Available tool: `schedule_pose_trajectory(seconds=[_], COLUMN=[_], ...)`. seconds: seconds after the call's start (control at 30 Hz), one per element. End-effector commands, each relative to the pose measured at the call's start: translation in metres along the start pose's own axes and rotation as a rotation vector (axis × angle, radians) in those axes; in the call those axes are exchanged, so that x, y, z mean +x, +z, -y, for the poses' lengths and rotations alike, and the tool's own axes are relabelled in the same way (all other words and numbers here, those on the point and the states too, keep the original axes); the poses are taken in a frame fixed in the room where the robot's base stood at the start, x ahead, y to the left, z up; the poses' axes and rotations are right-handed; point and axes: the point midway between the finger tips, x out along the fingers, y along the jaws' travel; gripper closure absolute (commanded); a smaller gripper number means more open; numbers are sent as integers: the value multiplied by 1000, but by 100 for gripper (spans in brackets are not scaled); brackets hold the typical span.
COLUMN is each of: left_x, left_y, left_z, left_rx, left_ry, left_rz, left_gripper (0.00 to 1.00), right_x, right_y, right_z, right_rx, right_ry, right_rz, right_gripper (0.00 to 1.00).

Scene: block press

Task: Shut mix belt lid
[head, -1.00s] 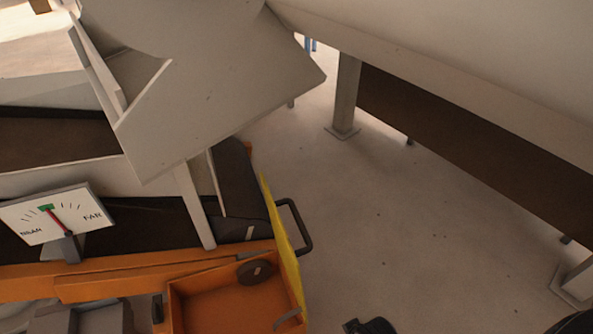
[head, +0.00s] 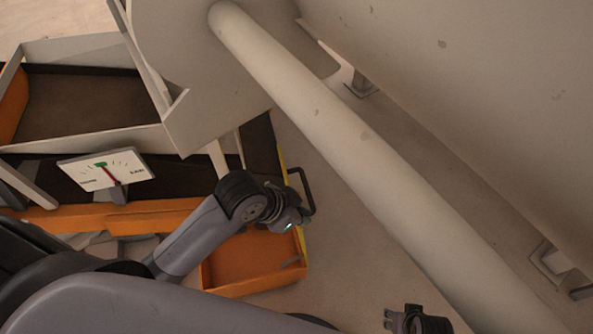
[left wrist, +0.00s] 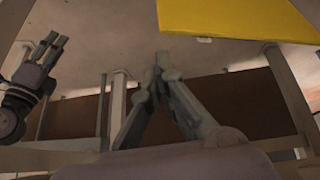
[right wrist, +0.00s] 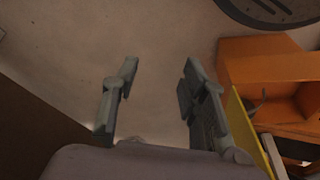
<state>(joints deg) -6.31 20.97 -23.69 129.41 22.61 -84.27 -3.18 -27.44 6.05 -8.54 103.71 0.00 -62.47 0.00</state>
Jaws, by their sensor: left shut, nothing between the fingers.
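A thin yellow panel with a dark bar handle (head: 303,190) stands upright, seen nearly edge-on, at the right end of the orange machine; I take it for the mix belt lid (head: 284,172), but cannot tell for sure. A yellow panel also fills the top right of the left wrist view (left wrist: 240,18) and shows edge-on in the right wrist view (right wrist: 243,130). My left gripper (head: 298,220) is beside the panel, just below the handle; its fingers (left wrist: 160,62) are shut and empty. My right gripper (head: 390,318) hangs over the floor, apart from the panel, open and empty (right wrist: 155,85).
An orange tray (head: 245,285) lies below my left forearm. A dial sign (head: 88,172) stands on the machine at left. A large pale chute (head: 200,70) and a thick pale pipe (head: 350,145) hang above. The floor (head: 350,240) right of the panel is clear.

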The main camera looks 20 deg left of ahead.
Motion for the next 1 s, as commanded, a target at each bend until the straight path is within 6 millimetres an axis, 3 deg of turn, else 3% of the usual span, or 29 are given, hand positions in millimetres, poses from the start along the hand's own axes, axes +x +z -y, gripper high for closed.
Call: schedule_pose_trajectory(seconds=[0.2,0.4,0.6,0.7,0.87,1.0], left_x=[11,9,-4,-9,-10,6], left_y=[-41,-63,-76,-79,-80,-78], left_z=[16,55,99,114,122,120], left_rx=[196,299,313,306,299,298], left_ry=[71,101,101,98,99,101], left_rz=[2,52,92,103,109,109], left_gripper=[100,100,100,100,100,100], right_x=[89,149,174,178,180,180], right_y=[62,141,208,227,241,241], right_z=[4,7,8,8,8,8], right_rx=[-9,-20,-27,-30,-32,-32], right_ry=[-6,-10,-13,-13,-14,-14], right_rz=[53,96,127,134,139,138], right_gripper=[60,60,60,60,60,60])
